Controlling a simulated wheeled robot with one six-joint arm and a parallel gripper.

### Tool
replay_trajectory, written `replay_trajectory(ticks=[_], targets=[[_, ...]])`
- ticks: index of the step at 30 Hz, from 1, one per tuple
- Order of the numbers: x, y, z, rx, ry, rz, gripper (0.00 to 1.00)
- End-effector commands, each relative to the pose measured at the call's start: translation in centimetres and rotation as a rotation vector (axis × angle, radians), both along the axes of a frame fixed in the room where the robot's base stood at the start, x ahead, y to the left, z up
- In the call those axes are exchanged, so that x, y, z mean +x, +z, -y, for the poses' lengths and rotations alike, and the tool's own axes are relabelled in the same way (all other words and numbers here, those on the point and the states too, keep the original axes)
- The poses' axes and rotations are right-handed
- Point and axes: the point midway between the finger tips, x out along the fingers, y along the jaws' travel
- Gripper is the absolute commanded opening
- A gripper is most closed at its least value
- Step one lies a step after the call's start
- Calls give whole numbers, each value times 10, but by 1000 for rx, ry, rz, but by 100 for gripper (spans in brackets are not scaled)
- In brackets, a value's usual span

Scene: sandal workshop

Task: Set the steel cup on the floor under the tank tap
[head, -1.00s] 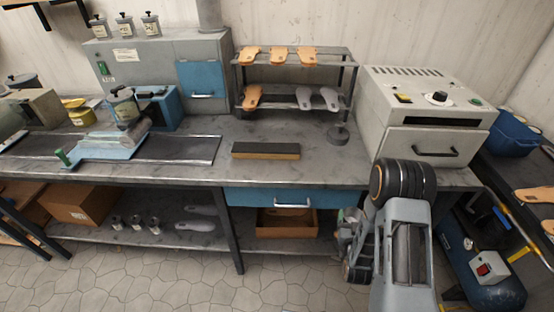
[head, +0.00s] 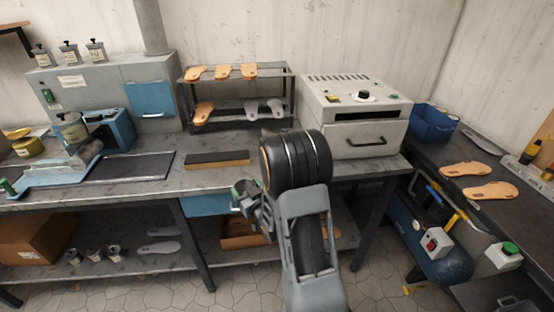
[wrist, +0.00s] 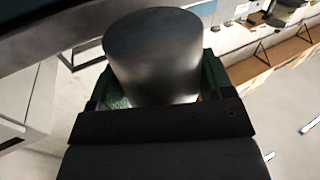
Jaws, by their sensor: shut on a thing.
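The steel cup (wrist: 153,45) is a dark grey, smooth cylinder filling the upper middle of the wrist view. My gripper (wrist: 156,82) is shut on it, with green-lined fingers on both sides. In the head view, my gripper (head: 246,196) is in front of the bench's blue drawer; the cup cannot be made out clearly there. A blue tank (head: 447,262) lies low under the right-hand bench, with a grey box and red button on its front. I cannot make out its tap for certain.
The main bench (head: 140,190) stands ahead, with a lower shelf and metal legs. A grey oven (head: 360,115) stands on its right end. The right bench holds orange soles (head: 490,190) and a blue bin (head: 433,122). Bare stone floor (head: 375,285) shows left of the tank.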

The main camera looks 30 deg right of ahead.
Motion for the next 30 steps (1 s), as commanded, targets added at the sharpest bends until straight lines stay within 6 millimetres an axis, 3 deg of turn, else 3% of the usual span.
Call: replay_trajectory(ticks=[3, 9, 15, 19, 22, 30], targets=[[-10, 44, 39, -6, -24, 10, 50], [-45, 104, 93, -6, -91, 7, 50], [-79, 139, 123, 0, -166, 3, 50], [-86, 146, 132, 4, -192, -1, 50], [-76, 142, 136, 6, -198, -3, 50], [-10, 113, 146, 7, -199, -5, 50]])
